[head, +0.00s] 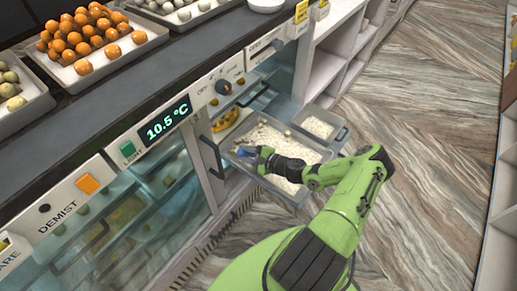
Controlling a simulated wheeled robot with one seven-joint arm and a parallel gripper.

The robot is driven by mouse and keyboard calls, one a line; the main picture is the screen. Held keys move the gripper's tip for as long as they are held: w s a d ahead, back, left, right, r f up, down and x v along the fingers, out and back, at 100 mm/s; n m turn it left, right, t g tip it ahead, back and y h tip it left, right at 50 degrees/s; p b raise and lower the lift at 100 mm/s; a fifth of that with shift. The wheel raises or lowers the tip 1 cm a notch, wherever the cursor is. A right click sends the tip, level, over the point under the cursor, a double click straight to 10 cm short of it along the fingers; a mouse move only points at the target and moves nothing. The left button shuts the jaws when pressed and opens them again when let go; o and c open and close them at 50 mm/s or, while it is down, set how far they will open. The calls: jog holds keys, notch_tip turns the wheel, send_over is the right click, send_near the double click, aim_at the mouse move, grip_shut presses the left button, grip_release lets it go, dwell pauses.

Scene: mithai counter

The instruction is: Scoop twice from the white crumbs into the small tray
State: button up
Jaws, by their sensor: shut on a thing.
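A large metal tray (297,197) sits pulled out of the counter's open front, with white crumbs (272,136) spread in it. A small tray (341,134) stands beyond it to the right, with pale material (318,127) on its floor. My gripper (262,158) is over the left part of the large tray, shut on a small blue scoop (245,152). The scoop is mostly hidden by the gripper, so I cannot tell whether it holds crumbs or touches them. My arm covers part of the large tray.
Yellow pieces (228,120) lie inside the counter, left of the large tray. The counter front with its temperature display (167,118) runs along the left. Trays of orange sweets (88,40) stand on top. The wooden floor (430,110) at right is clear.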

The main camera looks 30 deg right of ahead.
jog(key=shift+s, duration=0.15)
jog(key=d+f+b, duration=0.2)
jog(key=b, duration=0.1)
jog(key=s+d+f+b, duration=0.1)
jog(key=d+f+b, duration=0.4)
jog(key=b, duration=0.1)
jog(key=shift+s+d+f, duration=0.15)
jog(key=shift+d+f, duration=0.1)
jog(key=shift+d, duration=0.05)
jog(key=f+n+h, duration=0.1)
jog(key=d+f+g, duration=0.1)
jog(key=f, duration=0.1)
jog(key=d+f+n+h, duration=0.1)
jog(key=f, duration=0.1)
jog(key=shift+s+n+g+h, duration=0.15)
jog(key=shift+n+g+h, duration=0.15)
jog(key=r+p, duration=0.3)
jog(key=a+r+p, duration=0.1)
jog(key=r+p, duration=0.2)
jog(key=r, duration=0.1)
jog(key=a+r+p, duration=0.1)
jog(key=r+p, duration=0.2)
jog(key=shift+w+r, duration=0.2)
jog(key=shift+r, duration=0.1)
jog(key=shift+a+r+p, duration=0.2)
jog(key=shift+r+p, duration=0.1)
jog(key=shift+r, duration=0.15)
jog(key=shift+f, duration=0.1)
